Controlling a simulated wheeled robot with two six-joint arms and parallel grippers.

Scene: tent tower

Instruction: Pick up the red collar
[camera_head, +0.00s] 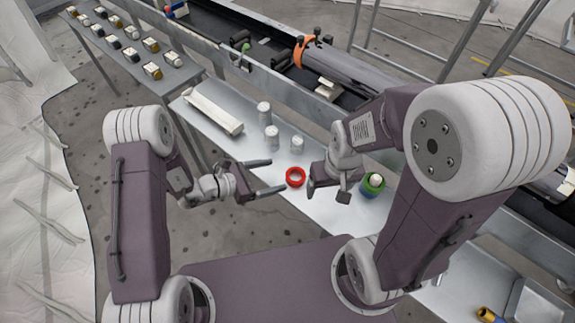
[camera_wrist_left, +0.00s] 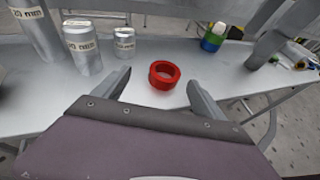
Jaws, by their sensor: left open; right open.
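The red collar (camera_head: 295,177) is a short red ring lying on the metal bench in the head view. It also shows in the left wrist view (camera_wrist_left: 164,75), ahead of and between the two fingers. My left gripper (camera_head: 268,176) is open and empty, its fingers pointing at the collar from the left. The collar sits just beyond the fingertips, and I cannot tell whether either finger touches it. My right gripper (camera_head: 328,187) is open above the bench, a little to the right of the collar.
Several silver cylinders (camera_head: 271,138) with labels stand behind the collar on the bench (camera_head: 239,148). A white tray (camera_head: 213,110) lies further back. A stack of green and blue rings with a white top (camera_head: 372,184) stands to the right, near my right gripper.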

